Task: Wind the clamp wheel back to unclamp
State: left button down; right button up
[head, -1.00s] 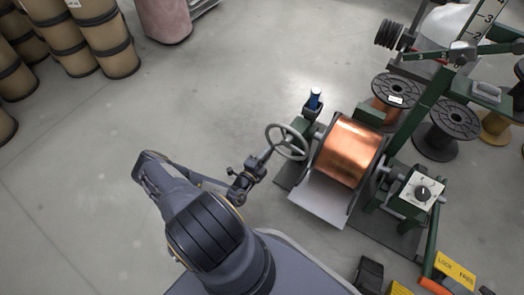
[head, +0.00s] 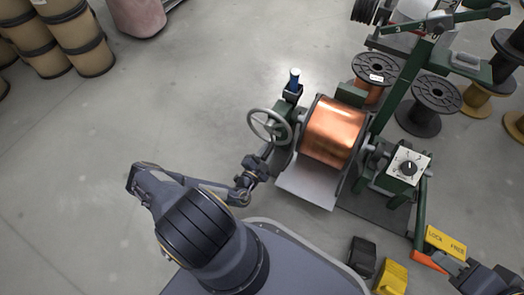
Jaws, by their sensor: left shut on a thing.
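The clamp wheel (head: 269,125) is a grey spoked handwheel at the left end of the green winding machine, beside the copper spool (head: 333,130). My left gripper (head: 264,156) is at the lower edge of the wheel and shut on its rim. The fingertips are small and partly hidden in this view. My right gripper (head: 452,265) is at the lower right, close to an orange-ended lever (head: 428,262). Its fingers are too small and dark to read.
A yellow LOCK/FREE plate (head: 446,243) sits near the lever. A dial box (head: 407,165) is right of the spool. A blue-topped post (head: 294,80) stands behind the wheel. Cardboard drums (head: 90,50) stand upper left. The floor left of the machine is clear.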

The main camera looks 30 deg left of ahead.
pick_arm(q)
jog(key=shift+d+n, duration=0.65)
jog(key=shift+n, duration=0.25)
jog(key=shift+r, duration=0.1)
jog(key=c, duration=1.2)
grip_release()
jog(key=shift+w, duration=0.1)
